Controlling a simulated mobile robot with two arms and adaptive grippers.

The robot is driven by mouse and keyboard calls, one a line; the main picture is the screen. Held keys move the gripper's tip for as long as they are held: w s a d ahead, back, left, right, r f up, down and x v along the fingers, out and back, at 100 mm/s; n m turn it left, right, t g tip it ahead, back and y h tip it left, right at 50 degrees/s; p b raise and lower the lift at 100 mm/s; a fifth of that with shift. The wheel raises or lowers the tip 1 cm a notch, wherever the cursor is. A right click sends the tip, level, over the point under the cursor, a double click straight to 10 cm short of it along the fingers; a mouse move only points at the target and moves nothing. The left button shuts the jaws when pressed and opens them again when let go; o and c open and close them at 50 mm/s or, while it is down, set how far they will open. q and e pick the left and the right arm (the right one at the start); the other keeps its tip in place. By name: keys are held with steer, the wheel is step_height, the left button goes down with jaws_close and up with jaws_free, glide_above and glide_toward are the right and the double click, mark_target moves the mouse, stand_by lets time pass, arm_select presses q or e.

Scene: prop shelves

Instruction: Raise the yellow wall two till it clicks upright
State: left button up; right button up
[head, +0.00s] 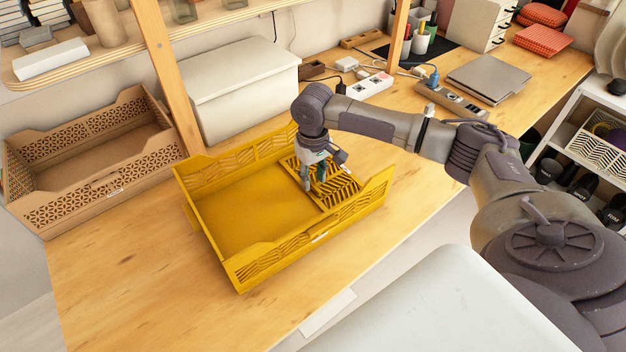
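The yellow crate (238,268) stands on the wooden table. Its long back wall (225,172) and its front wall (310,240) are upright. A slatted yellow wall panel (338,188) at the right end lies leaning inward, low over the crate floor. I cannot tell which wall is number two. My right gripper (314,183) points down inside the crate at this panel, over its left part. It hides some of the panel, and I cannot tell whether it touches it or whether its fingers are apart. My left gripper is not in view.
A brown crate (102,192) with patterned walls stands at the left. A white lidded box (243,88) and a wooden post (166,75) stand behind the yellow crate. Power strips (370,86) and a grey laptop-like slab (488,78) lie further right. Bare table lies in front.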

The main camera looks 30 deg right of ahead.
steer(key=shift+f, duration=0.85)
steer(key=shift+c, duration=0.5)
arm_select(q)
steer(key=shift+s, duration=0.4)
arm_select(e)
jaws_close()
